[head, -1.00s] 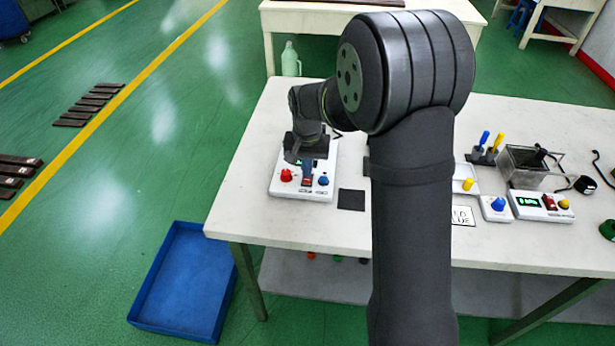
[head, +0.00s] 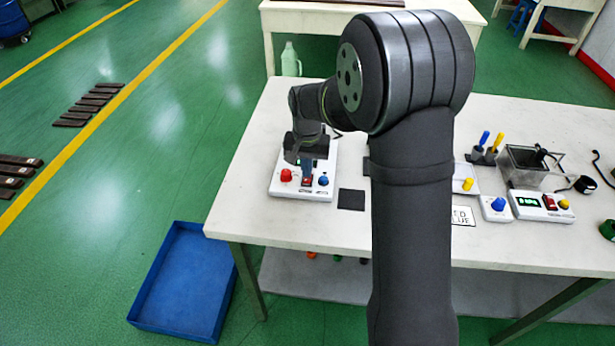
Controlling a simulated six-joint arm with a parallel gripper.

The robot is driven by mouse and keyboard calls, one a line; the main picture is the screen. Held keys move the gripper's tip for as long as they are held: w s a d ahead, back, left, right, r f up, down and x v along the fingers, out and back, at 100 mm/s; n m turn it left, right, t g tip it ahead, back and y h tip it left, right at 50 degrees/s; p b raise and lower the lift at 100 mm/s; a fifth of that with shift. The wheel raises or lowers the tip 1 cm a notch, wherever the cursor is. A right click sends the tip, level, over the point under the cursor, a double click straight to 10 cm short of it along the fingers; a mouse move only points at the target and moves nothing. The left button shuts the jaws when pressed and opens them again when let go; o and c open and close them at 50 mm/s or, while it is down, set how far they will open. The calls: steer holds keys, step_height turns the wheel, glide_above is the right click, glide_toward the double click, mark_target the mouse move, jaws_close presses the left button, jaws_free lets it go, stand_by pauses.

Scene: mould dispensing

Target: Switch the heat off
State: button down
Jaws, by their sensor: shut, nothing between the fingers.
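A white control box (head: 277,190) sits at the left end of the table, with a red knob (head: 286,175) at its front left and a blue knob (head: 323,181) at its front right. A small red switch (head: 306,182) lies between the knobs. My gripper (head: 307,172) points down over the middle of this box, just above or at the switch. It is shut and empty. Its fingers hide part of the box face, and I cannot tell whether they touch the switch or which way the switch is set.
A second white box (head: 527,211) at the right has a lit green display, a red switch and a yellow knob. A blue-knobbed box (head: 497,207), a metal container (head: 527,168) and a dark square pad (head: 351,200) are on the table. My arm hides the table's middle.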

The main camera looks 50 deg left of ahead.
mark_target(307, 180)
steer(key=shift+f, duration=0.95)
stand_by(0.4)
steer(key=shift+r, duration=3.5)
step_height(307, 180, down, 7)
steer(key=shift+f, duration=0.1)
